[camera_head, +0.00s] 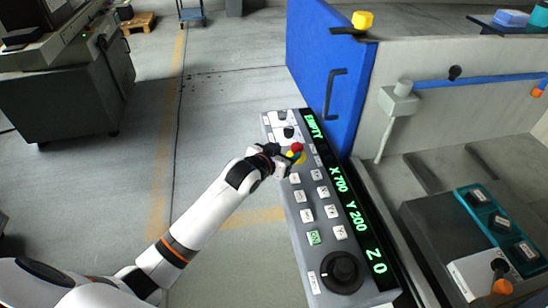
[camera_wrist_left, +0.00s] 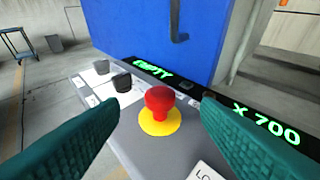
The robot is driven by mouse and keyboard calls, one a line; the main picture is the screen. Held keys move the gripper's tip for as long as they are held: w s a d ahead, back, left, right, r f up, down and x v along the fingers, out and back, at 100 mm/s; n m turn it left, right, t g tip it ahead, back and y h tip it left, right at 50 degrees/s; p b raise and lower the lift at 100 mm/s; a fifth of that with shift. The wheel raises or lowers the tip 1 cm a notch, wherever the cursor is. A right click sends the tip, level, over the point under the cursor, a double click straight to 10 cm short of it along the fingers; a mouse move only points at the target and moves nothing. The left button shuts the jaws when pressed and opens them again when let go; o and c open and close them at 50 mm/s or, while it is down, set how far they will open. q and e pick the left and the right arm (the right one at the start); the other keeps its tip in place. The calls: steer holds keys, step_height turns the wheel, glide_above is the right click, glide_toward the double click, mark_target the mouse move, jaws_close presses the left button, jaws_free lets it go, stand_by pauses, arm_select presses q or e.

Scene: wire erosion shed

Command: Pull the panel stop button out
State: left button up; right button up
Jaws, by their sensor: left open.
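The panel stop button (camera_wrist_left: 160,99) is a red mushroom head on a round yellow base, on the grey control panel (camera_head: 299,254). It also shows in the head view (camera_head: 297,147), partly hidden by my gripper. My left gripper (camera_head: 289,155) is at the button from the left side. In the left wrist view its two green fingers (camera_wrist_left: 158,130) are wide apart, one on each side of the button, and I see gaps between them and the red head. The gripper is open and holds nothing. My right gripper is not in view.
A black display strip (camera_head: 346,198) with green text runs along the panel's right side. A black dial (camera_head: 341,271) and several white keys sit nearer. A blue door (camera_head: 325,70) with a dark handle (camera_head: 334,93) stands behind. Open floor lies left.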

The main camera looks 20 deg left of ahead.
arm_select(q)
steer(key=v, duration=0.6)
steer(key=shift+s, duration=0.15)
